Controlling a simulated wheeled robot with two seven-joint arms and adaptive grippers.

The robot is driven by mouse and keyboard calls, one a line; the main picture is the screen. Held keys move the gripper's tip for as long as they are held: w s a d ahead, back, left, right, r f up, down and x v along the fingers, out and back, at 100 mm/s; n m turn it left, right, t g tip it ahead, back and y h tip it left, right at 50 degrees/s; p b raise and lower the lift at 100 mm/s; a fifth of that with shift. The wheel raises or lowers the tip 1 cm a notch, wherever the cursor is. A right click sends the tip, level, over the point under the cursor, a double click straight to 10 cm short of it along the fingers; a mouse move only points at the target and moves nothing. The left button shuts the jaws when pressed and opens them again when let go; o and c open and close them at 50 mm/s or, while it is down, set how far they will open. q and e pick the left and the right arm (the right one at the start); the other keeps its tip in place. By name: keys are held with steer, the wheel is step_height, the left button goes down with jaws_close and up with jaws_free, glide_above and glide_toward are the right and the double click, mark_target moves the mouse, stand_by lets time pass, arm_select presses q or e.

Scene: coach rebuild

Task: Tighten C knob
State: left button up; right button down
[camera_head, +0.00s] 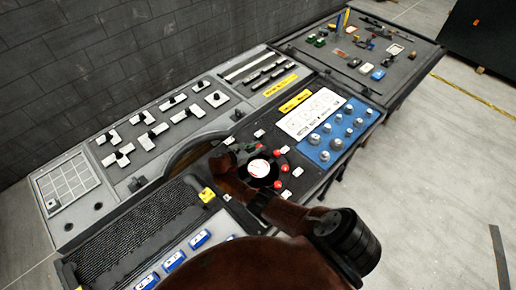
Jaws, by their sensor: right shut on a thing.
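My right gripper (268,172) is low over the middle panel of the workbench, left of the blue knob panel (327,152). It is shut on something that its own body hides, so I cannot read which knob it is. Small red parts (285,167) and white labels (298,172) show around it. Several silver knobs (337,144) stand on the blue panel, apart from the gripper; their letters are too small to read. My left gripper is not in view.
A white printed plate (309,113) lies behind the blue panel. Grey panels with white blocks (152,136) and a ribbed black mat (135,235) are to the left. A board with small coloured parts (350,52) stands far right. Open floor (430,180) lies right of the bench.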

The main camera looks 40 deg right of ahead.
steer(key=shift+w+d+r, duration=0.1)
steer(key=shift+d+r, duration=0.05)
steer(key=shift+r, duration=0.05)
steer(key=c, duration=2)
jaws_free()
steer(key=shift+c, duration=0.2)
steer(key=o, duration=0.4)
steer(key=shift+f, duration=0.15)
steer(key=shift+o, duration=0.2)
steer(key=shift+a, duration=0.3)
steer(key=v, duration=1.1)
steer(key=shift+a, duration=0.3)
